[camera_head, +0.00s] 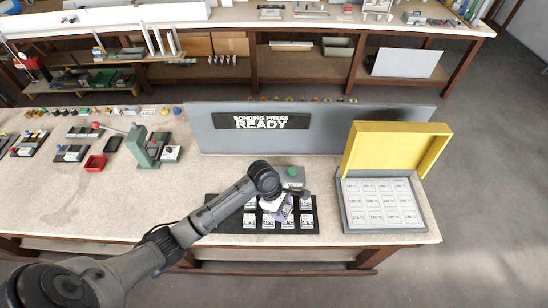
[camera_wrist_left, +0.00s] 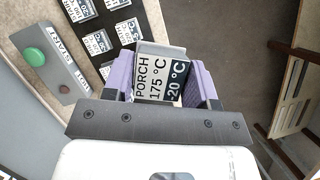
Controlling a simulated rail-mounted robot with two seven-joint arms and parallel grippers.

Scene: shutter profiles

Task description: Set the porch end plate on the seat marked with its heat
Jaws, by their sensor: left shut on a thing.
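My left gripper (camera_head: 283,208) is over the black mat (camera_head: 228,228) in the head view. In the left wrist view its purple fingers (camera_wrist_left: 160,85) are shut on the porch end plate (camera_wrist_left: 153,77), whose label reads PORCH, 175 °C and a second figure with 20 °C. The plate seems to be held above the mat. The grey tray of marked seats (camera_head: 381,229) stands right of the mat under a raised yellow lid (camera_head: 398,145). Its seats carry small temperature labels, mostly too small to read surely. My right gripper is not in view.
Several other labelled plates (camera_head: 250,221) lie on the black mat. A START box with a green button (camera_head: 292,171) stands behind the gripper. A grey panel (camera_head: 310,138) reading BONDING PRESS READY stands along the back. Bench between mat and tray is narrow.

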